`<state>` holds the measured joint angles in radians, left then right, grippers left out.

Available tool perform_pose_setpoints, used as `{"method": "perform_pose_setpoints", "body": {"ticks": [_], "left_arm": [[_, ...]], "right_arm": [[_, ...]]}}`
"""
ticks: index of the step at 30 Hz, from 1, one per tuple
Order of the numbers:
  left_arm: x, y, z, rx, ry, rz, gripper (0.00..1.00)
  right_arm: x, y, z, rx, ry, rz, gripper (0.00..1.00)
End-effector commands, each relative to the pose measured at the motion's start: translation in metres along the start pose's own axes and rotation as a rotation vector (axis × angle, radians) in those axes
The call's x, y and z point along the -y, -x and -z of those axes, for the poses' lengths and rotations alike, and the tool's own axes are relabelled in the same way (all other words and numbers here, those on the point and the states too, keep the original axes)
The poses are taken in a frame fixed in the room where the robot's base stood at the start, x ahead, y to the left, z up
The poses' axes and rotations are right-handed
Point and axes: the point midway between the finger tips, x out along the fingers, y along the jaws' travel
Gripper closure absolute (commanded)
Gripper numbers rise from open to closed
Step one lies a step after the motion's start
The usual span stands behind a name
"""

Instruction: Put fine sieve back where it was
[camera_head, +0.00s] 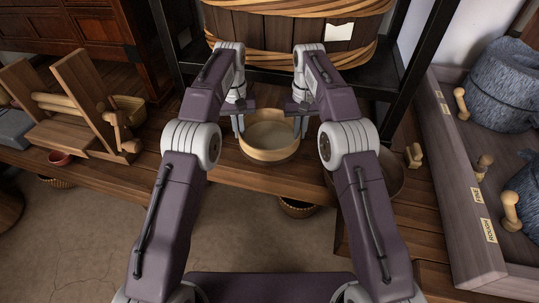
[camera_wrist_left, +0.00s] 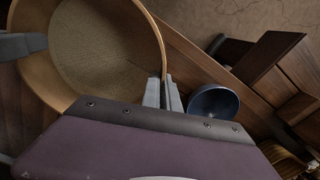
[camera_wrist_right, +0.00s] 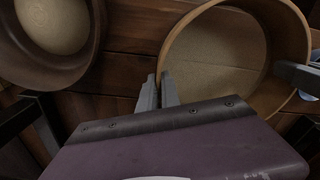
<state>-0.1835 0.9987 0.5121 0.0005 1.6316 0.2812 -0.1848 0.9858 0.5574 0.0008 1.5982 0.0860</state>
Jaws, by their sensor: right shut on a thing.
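The fine sieve (camera_head: 270,153) is a round, pale wooden hoop with a mesh bottom, level at the middle of the wooden bench, in front of the large tub. My left gripper (camera_head: 239,124) is at its left rim; in the left wrist view its fingers (camera_wrist_left: 163,94) sit close together on either side of the rim. My right gripper (camera_head: 299,122) is shut on the opposite rim, as the right wrist view (camera_wrist_right: 157,92) shows. The mesh looks empty in the left wrist view (camera_wrist_left: 100,45). I cannot tell whether the sieve touches the bench.
A large hooped tub (camera_head: 290,35) in a black frame stands behind. A wooden rack (camera_head: 75,110) is at left. A brown bowl (camera_wrist_right: 75,75) is beside the sieve, partly behind my right arm in the head view. A labelled tray (camera_head: 455,190) with stone querns (camera_head: 505,85) is at right.

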Motion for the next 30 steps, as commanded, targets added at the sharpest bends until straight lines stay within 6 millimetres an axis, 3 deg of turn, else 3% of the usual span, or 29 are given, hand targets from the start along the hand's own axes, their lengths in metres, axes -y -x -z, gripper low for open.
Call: {"method": "perform_pose_setpoints", "body": {"ticks": [8, 22, 25, 30], "left_arm": [[0.004, -0.006, 0.001, -0.003, 0.005, 0.006, 1.00], [0.004, -0.053, 0.001, -0.003, 0.005, 0.006, 1.00], [0.003, -0.047, 0.001, -0.002, 0.005, 0.005, 0.74], [0.002, -0.047, 0.001, -0.001, 0.003, 0.003, 0.74]], "right_arm": [[-0.003, -0.006, -0.001, 0.003, -0.002, -0.006, 1.00], [-0.003, -0.053, -0.001, 0.003, -0.002, -0.006, 1.00], [-0.003, -0.047, -0.001, 0.003, -0.002, -0.005, 0.71], [-0.002, -0.047, 0.000, 0.002, -0.001, -0.003, 0.71]]}}
